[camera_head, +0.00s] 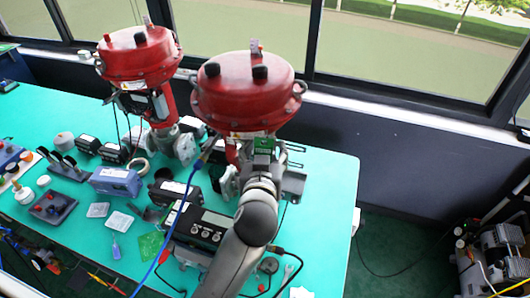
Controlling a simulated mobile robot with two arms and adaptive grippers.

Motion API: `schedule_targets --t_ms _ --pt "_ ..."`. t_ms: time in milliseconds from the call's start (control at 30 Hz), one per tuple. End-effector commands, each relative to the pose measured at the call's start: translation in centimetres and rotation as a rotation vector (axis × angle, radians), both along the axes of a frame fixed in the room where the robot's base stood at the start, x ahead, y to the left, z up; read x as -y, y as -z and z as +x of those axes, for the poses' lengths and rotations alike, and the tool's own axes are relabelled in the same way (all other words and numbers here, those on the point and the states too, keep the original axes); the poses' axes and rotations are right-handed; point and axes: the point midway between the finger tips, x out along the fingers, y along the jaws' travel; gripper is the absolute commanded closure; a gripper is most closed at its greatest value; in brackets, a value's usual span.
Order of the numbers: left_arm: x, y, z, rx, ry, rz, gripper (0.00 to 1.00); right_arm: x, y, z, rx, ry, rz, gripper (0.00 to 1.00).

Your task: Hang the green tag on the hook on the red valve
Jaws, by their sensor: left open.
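A small green piece that looks like the green tag (265,145) is just below the rim of the nearer red valve (248,92), directly beyond my left gripper (262,163). My left gripper is open, in front of the valve's neck, with its fingers close to the tag. The gripper and the tag overlap in the picture, so I cannot tell whether they touch. The hook is too small or hidden to make out, so I cannot tell whether the tag hangs on it. My right gripper is not in view.
A second red valve (138,54) stands behind to the left. The table's right strip is mostly clear. Windows are behind.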

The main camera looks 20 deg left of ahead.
Motion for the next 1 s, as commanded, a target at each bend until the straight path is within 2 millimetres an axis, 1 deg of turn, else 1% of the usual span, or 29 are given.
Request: schedule_targets --t_ms 167,267,533,700,800,1000 --pt "0.0 0.0 -0.1 0.0 -0.001 0.0 0.38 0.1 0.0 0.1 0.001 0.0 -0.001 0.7" --pt "0.2 -0.1 -0.7 -0.001 0.0 0.0 0.38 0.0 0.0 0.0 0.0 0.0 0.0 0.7" --pt "1.1 -1.1 -4.8 -0.003 0.0 -0.003 0.38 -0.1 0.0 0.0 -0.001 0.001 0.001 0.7" --pt "1.6 -1.6 -6.5 -0.003 0.001 -0.002 0.38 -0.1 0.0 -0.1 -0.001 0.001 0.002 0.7" --pt "1.6 -1.8 -6.9 -0.002 -0.001 0.0 0.38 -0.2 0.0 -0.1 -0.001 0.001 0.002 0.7" --pt "1.7 -1.8 -7.0 -0.001 0.0 0.0 0.38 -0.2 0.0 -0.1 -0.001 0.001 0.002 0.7"
